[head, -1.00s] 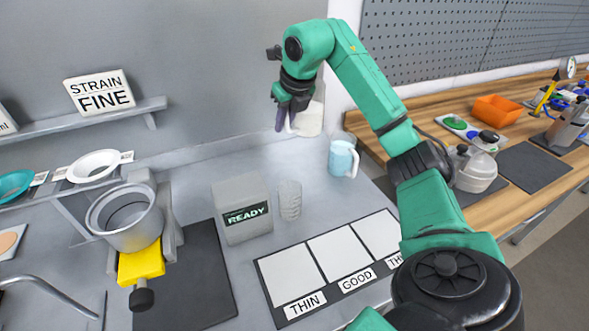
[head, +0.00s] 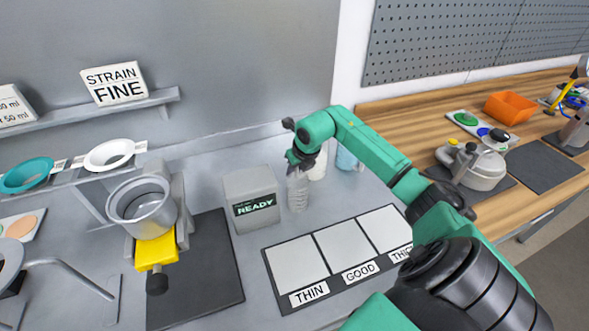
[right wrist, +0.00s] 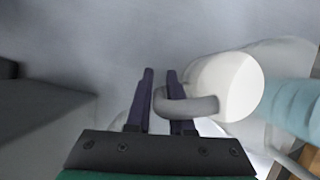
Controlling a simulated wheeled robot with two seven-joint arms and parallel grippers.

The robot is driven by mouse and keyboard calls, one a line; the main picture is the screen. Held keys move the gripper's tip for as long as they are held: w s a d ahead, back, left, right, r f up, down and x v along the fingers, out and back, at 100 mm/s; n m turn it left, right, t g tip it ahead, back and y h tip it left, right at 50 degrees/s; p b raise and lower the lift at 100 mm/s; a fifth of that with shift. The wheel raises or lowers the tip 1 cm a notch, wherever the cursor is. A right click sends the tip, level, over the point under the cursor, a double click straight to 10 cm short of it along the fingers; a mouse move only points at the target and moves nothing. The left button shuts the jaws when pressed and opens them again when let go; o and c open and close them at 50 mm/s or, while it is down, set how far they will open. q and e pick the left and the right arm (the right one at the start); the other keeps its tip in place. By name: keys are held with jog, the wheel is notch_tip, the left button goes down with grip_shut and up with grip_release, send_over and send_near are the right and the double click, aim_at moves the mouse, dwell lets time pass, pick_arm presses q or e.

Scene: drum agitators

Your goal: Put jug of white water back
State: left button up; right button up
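The jug of white water (head: 318,167) stands low at the back of the grey counter, partly hidden behind my right gripper (head: 298,166). In the right wrist view the white round top of the jug (right wrist: 230,86) and its handle show. The two dark fingers of my right gripper (right wrist: 160,72) are close together, with the handle's grip part between them. I see no clear gap beside the handle. Whether the jug's base touches the counter is hidden. My left gripper is not in view.
A light blue jug (head: 346,158) stands just right of the white one. A clear ridged cup (head: 298,193) is close in front of my right gripper, and a grey READY box (head: 250,196) stands left of it. The THIN/GOOD/THICK mat (head: 330,258) lies in front.

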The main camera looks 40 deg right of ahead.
jog(key=shift+o, duration=1.1)
jog(key=b+v, duration=0.2)
jog(key=v, duration=1)
jog(key=shift+b, duration=0.4)
